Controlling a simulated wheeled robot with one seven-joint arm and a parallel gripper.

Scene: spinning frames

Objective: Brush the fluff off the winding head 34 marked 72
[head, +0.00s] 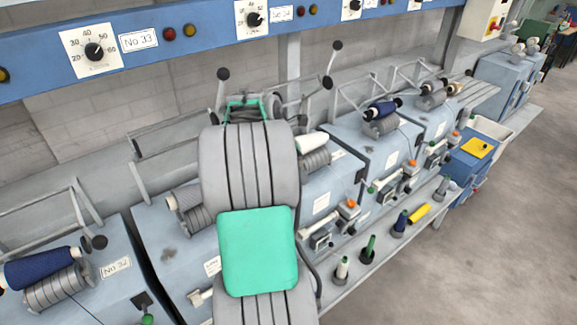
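A row of pale blue-grey winding heads runs from the lower left to the upper right. The nearest carries a plate reading No 32 (115,267). I cannot make out a 34 or a 72 anywhere. My grey and green arm rises through the middle and hides parts of the second and third heads. My gripper and any brush do not show.
A blue rail (200,45) with dials, lamps and a No 33 plate (138,40) crosses above. Thin metal arms stand behind the heads. Several cones stand along the front shelf, with a yellow cylinder (418,214) lying there. Grey floor (480,250) at the right is clear.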

